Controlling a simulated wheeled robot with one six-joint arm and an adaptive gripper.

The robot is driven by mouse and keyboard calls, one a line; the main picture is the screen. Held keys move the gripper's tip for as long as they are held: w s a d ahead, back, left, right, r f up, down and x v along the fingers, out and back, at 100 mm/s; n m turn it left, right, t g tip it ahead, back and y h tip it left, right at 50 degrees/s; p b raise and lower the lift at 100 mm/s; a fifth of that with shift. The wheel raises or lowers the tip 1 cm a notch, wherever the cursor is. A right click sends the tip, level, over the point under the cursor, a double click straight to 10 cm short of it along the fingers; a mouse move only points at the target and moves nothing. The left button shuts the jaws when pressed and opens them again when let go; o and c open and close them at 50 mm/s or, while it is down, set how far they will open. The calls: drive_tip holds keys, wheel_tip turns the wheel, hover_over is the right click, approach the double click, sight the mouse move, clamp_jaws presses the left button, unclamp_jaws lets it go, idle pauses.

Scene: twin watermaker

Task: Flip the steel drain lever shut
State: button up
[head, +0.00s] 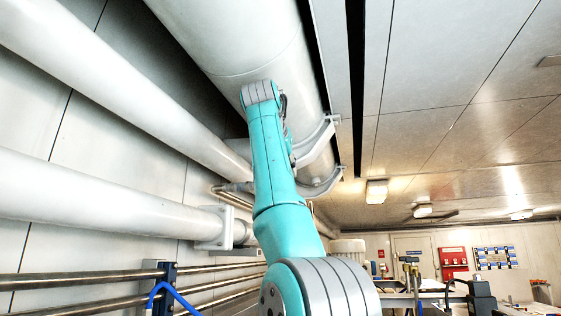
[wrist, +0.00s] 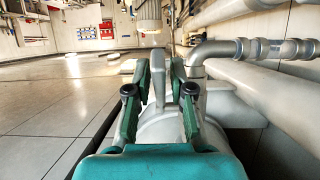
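I cannot make out a steel drain lever in either view. In the wrist view my gripper (wrist: 160,63) has its two green fingers apart, with a clear gap between the tips. A grey bracket (wrist: 158,84) on the large pipe shows through that gap; I see nothing held. In the head view my teal arm reaches up toward the large overhead pipe (head: 235,35), and my gripper's fingers are hidden behind the arm. A steel elbow pipe with fittings (wrist: 262,49) lies to the right of the fingers in the wrist view.
Thick white pipes (head: 110,190) run along the left wall. Pipe brackets (head: 318,142) stand close to my upper arm. Thin metal rails (head: 75,280) and a blue clamp (head: 165,285) are lower left. A cluttered bench (head: 430,290) stands far right. Open space lies right of my arm.

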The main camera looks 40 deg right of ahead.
drive_tip(key=s+a+r, duration=0.1)
drive_tip(key=s+a, duration=0.9)
drive_tip(key=a, duration=0.3)
drive_tip(key=shift+r, duration=0.4)
